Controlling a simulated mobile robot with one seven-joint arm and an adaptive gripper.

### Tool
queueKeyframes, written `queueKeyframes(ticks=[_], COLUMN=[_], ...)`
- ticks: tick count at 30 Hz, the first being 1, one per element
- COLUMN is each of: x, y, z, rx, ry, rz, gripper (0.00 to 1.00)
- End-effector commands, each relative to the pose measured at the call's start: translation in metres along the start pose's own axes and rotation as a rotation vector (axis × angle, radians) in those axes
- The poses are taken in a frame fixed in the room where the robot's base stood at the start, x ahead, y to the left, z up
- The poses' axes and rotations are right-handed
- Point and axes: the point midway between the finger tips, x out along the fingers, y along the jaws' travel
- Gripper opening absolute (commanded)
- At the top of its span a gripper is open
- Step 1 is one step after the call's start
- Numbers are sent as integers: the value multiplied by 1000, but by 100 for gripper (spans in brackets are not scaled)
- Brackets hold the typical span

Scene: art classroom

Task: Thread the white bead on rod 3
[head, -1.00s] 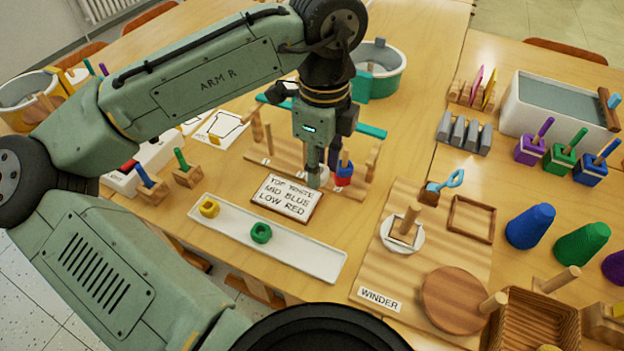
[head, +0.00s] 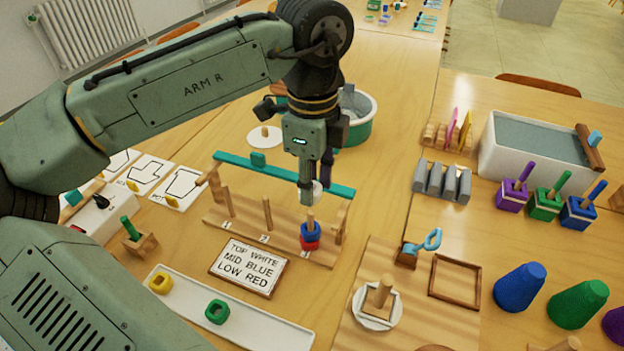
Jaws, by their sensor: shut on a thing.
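My gripper (head: 308,188) is shut on the white bead (head: 319,188), which is partly hidden by the fingers. It holds the bead above rod 3 (head: 310,217), apart from the rod's top as far as I can tell. Rod 3 stands upright at the right of the wooden rod stand (head: 248,231). A blue bead (head: 311,232) is on rod 3, with a red bead (head: 309,244) below it. Rod 1 (head: 228,203) and rod 2 (head: 267,213) are bare. Exact alignment of bead and rod cannot be told.
A teal bar (head: 258,168) runs behind the rods. A card (head: 248,267) in front reads top white, mid blue, low red. A white tray (head: 260,330) holds a yellow bead (head: 160,283) and a green bead (head: 217,311). A winder board (head: 425,312) stands to the right.

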Motion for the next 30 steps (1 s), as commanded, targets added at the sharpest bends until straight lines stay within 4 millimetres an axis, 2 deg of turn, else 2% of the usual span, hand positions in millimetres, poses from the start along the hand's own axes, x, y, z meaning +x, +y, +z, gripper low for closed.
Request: queueKeyframes(ticks=[1,8,10,30], x=[10,32,24,26], y=[0,0,0,0], z=[0,0,0,0], rx=[-2,-2,-1,0], ry=[-2,-2,-1,-1], rz=[0,-1,-1,-1], gripper=[17,17,17,17])
